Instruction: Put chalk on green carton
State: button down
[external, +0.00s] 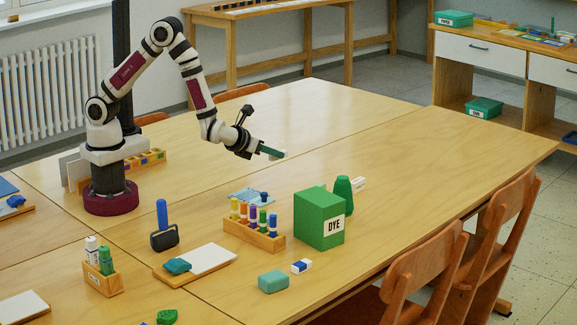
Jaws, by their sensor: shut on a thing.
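The green carton (318,219), a box marked DYE, stands upright on the table, right of centre. Its top is bare. My gripper (262,151) is in the air, above and to the left of the carton in the external view, apart from it. It is shut on a small dark green thing with a pale end (273,153), pointing right and slightly down. The held thing is too small to tell for sure whether it is the chalk. The fingers partly hide it.
A rack of coloured tubes (254,229) stands just left of the carton. A green bottle (343,195) is behind it. A teal block (273,282) and a blue-and-white eraser (301,266) lie in front. The far table is mostly clear.

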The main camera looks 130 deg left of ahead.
jog(key=w+d+r+m+t+h, duration=0.2)
jog(key=w+d+r+m+t, duration=0.3)
jog(key=w+d, duration=0.6)
jog(key=w+d+r+m+t+h, duration=0.25)
jog(key=w+d+r, duration=0.35)
jog(key=w+d, duration=0.45)
send_near(332, 196)
jog(key=shift+w+a+r+m+t+y, duration=0.15)
jog(key=shift+w+a+r+m+y, duration=0.1)
jog(key=shift+w+a+r, duration=0.25)
jog(key=shift+w+a+r+m+t+y, duration=0.1)
jog(key=shift+w+a+r+m+y, duration=0.15)
jog(key=shift+w, duration=0.35)
jog(key=shift+a+f, duration=0.15)
jog(key=shift+f, duration=0.95)
jog(key=shift+a+f, duration=0.1)
jog(key=shift+f, duration=1)
jog(key=shift+f, duration=0.1)
jog(key=c, duration=0.8)
grip_release()
